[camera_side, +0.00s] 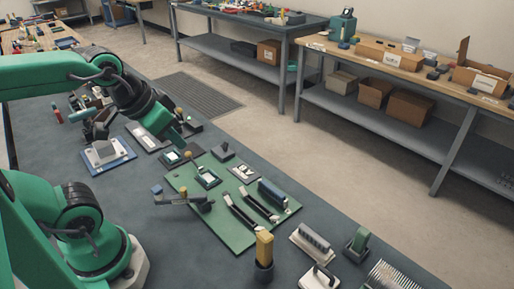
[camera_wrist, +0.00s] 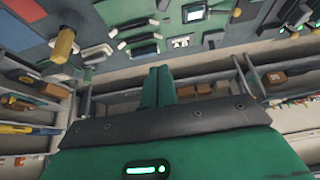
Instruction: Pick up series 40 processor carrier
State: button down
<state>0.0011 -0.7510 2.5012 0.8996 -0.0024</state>
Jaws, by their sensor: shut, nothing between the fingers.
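No label is legible, so I cannot tell for certain which part is the series 40 processor carrier. Two square, dark-framed pieces with pale centres look like carriers or sockets: one (camera_side: 172,158) lies at the left edge of the green board (camera_side: 232,232), the other (camera_side: 208,178) sits on the board. My gripper (camera_side: 180,138) is above the table, just behind the first piece and apart from it. In the wrist view my gripper's green fingers (camera_wrist: 158,86) are together and empty, with table parts beyond them.
A yellow-handled tool (camera_side: 264,248) stands upright at the board's front edge. A grey block on a blue base (camera_side: 104,153) is at the left. A metal clamp-like part (camera_side: 180,198) overhangs the board's left side.

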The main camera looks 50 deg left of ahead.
dwell(0.3)
jog(key=c, duration=0.8)
grip_release()
jog(key=shift+o, duration=0.2)
jog(key=shift+w, duration=0.15)
jog(key=m+g, duration=0.6)
jog(key=m, duration=1.2)
send_over(208, 177)
notch_tip(208, 177, down, 15)
jog(key=shift+d+f, duration=0.1)
jog(key=shift+f, duration=3.9)
